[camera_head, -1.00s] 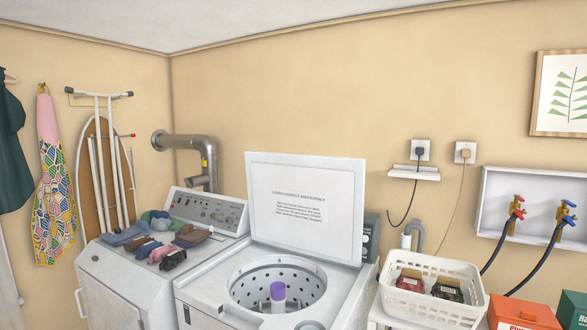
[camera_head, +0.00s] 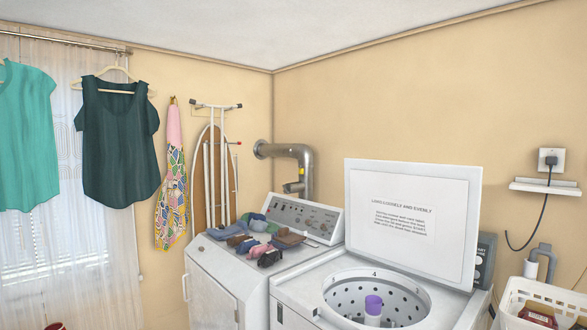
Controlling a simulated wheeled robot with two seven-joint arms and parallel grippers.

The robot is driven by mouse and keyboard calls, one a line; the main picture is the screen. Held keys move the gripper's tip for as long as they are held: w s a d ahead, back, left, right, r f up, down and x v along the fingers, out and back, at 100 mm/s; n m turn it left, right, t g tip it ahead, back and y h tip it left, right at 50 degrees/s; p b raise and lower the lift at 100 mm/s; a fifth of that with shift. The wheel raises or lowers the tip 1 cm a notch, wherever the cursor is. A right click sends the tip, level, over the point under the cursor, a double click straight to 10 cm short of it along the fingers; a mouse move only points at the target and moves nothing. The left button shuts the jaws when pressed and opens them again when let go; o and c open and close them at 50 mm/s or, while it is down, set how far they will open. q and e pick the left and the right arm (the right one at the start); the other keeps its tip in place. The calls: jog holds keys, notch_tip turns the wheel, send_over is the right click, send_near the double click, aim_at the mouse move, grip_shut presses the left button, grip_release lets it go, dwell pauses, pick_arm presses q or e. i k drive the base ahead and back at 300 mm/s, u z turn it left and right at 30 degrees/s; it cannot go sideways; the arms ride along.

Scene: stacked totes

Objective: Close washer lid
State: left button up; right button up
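The washer (camera_head: 300,290) is a white top-loader at the lower right of the head view. Its lid (camera_head: 412,215) stands open, upright and leaning slightly back, with a printed label on its inner face. The round perforated tub (camera_head: 345,297) is exposed, with a purple-capped agitator (camera_head: 373,305) in its middle. Neither of my grippers is in view. The washer's lower front is cut off by the frame.
A dryer (camera_head: 215,280) stands left of the washer with folded socks and small items (camera_head: 262,242) on top. A white basket (camera_head: 540,300) sits right of the washer. Clothes (camera_head: 117,140) hang by a curtained window at left. A metal duct (camera_head: 290,152) runs behind the dryer.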

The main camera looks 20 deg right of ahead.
aim_at(419, 219)
jog(key=u, duration=0.8)
jog(key=k, duration=0.8)
jog(key=z, duration=1.1)
jog(key=i, duration=0.55)
jog(key=z, duration=0.05)
